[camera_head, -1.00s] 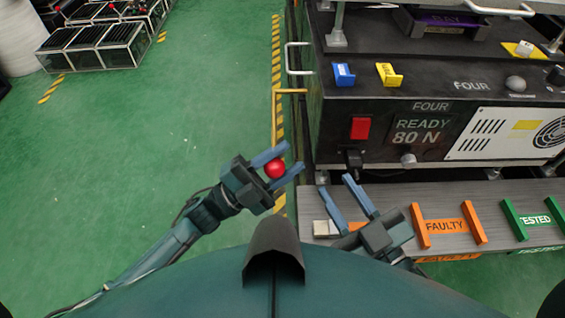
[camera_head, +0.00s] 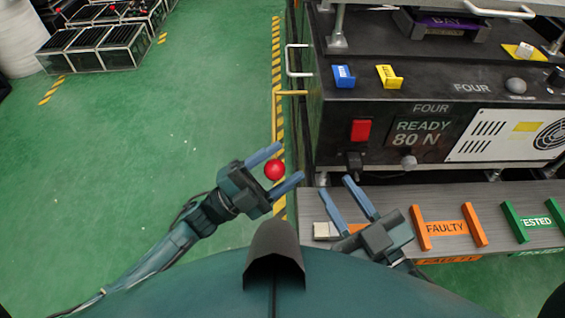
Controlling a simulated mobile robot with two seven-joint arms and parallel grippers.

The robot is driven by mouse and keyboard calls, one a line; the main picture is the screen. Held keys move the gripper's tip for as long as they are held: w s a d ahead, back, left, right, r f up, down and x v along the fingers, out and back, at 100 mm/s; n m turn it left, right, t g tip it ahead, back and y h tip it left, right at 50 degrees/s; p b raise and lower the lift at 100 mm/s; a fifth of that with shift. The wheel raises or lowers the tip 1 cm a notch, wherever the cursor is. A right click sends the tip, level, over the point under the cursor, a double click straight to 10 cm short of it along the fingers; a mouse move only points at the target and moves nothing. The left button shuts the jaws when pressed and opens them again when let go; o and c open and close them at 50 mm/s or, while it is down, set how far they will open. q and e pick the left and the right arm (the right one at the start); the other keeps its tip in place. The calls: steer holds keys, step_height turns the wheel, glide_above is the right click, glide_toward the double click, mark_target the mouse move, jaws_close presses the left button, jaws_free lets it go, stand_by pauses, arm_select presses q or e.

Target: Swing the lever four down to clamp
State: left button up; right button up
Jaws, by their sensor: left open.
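The lever of fixture four shows a red ball knob (camera_head: 274,169). A thin yellow rod (camera_head: 276,118) runs from the knob up to a crosspiece at the left side of the black fixture (camera_head: 440,95) labelled FOUR. My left gripper (camera_head: 291,163) is open, with one finger on each side of the red knob in the picture. A gap shows between the knob and each finger; whether they are at the same depth I cannot tell. My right gripper (camera_head: 356,184) is open and empty over the grey shelf's left end.
The fixture's front carries a red switch (camera_head: 361,130) and a display (camera_head: 421,132) reading READY 80 N. The grey shelf (camera_head: 380,197) below has an orange FAULTY bay (camera_head: 447,227) and a green TESTED bay (camera_head: 535,221).

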arm_select(q)
steer(key=v, duration=1.2)
steer(key=shift+a+f, duration=0.15)
steer(key=shift+f, duration=0.05)
